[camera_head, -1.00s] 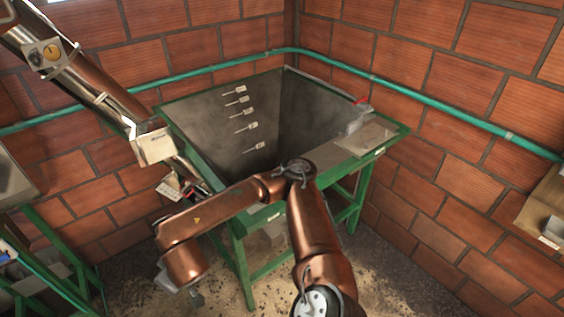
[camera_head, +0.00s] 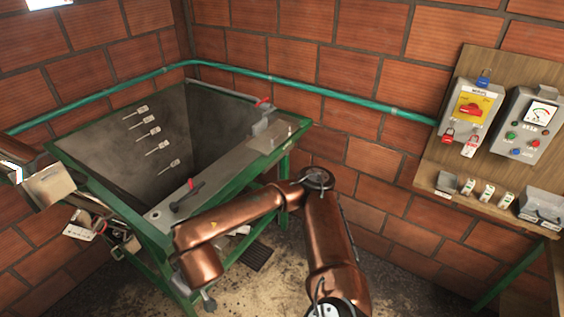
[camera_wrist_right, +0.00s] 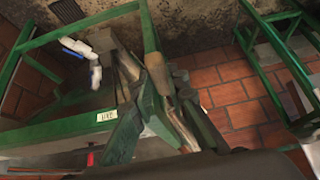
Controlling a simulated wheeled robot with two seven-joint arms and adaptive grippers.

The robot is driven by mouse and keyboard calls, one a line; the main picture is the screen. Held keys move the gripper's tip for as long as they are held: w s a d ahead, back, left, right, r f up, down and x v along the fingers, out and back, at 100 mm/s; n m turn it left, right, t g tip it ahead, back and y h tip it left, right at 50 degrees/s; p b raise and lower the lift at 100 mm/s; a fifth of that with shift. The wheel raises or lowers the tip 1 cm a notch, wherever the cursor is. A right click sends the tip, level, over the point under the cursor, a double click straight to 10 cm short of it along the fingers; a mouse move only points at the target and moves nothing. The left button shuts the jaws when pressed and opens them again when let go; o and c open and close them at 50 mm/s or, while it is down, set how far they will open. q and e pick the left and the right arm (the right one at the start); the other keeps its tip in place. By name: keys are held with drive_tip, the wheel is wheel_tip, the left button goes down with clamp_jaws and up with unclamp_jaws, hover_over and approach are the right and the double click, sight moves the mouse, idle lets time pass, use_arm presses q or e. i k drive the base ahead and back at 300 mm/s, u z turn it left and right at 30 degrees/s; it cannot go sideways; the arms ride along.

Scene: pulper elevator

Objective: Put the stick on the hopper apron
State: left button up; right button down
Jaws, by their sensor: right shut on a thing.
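The hopper (camera_head: 165,130) is a grey steel bin in a green frame. Its apron (camera_head: 225,160) is the flat grey ledge along the near right side. My right arm reaches in front of the hopper, with the right gripper (camera_head: 208,300) low, below and in front of the apron's near end, mostly hidden by the wrist. In the right wrist view, the dark fingers of the right gripper (camera_wrist_right: 158,72) are shut on a brown stick (camera_wrist_right: 160,78); its full length is not clear.
A red-tipped black lever (camera_head: 186,198) sits at the apron's near end and a grey block (camera_head: 263,122) farther along it. The apron between them looks clear. A green pipe (camera_head: 300,86) runs along the wall. A switch panel (camera_head: 500,125) hangs at right.

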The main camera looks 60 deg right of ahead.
sight(241, 160)
drive_tip(key=z, duration=0.75)
drive_tip(key=i, duration=0.35)
